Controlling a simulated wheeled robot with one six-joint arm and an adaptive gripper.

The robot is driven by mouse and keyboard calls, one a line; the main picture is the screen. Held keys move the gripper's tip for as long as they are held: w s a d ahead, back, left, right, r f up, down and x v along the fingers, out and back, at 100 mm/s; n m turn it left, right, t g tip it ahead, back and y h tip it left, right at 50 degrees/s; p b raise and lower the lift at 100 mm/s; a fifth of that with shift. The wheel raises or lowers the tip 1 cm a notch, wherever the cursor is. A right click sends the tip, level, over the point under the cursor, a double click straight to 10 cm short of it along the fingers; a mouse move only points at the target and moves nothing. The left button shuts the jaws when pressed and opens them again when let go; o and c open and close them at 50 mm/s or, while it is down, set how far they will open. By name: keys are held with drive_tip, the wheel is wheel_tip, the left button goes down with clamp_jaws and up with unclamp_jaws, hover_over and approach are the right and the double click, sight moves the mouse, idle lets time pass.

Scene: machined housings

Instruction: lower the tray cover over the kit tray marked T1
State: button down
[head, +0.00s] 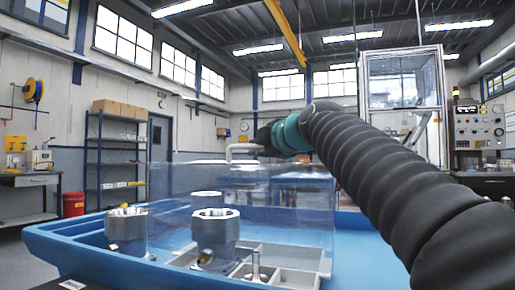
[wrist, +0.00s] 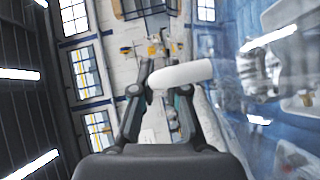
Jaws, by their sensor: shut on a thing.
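The tray cover (head: 280,185) is a clear box with a pale handle (head: 243,149) on top. My gripper (head: 262,143) is shut on this handle. In the wrist view my gripper (wrist: 160,90) has its fingers at the white handle (wrist: 182,73), and the clear cover shows at right. A blue tray (head: 50,243) stands in front, with grey dividers (head: 285,255) inside. The cover stands upright over part of it; I cannot tell whether its lower edge touches the tray. A label (head: 72,284) at the tray's front is unreadable, so T1 is not confirmed.
Metal housings (head: 215,235) stand in the tray, seen partly through the cover; another housing (head: 126,225) is at left. A small stemmed part (head: 256,262) sits among the dividers. A blue surface (head: 365,250) at right looks bare. A glazed cabinet (head: 403,85) stands behind.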

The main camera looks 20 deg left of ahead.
drive_tip(key=shift+f+b, duration=0.5)
drive_tip(key=shift+f, duration=3.4)
drive_tip(key=c, duration=1.1)
unclamp_jaws()
drive_tip(key=shift+f, duration=0.1)
drive_tip(key=v, duration=1.2)
drive_tip(key=shift+s, duration=0.1)
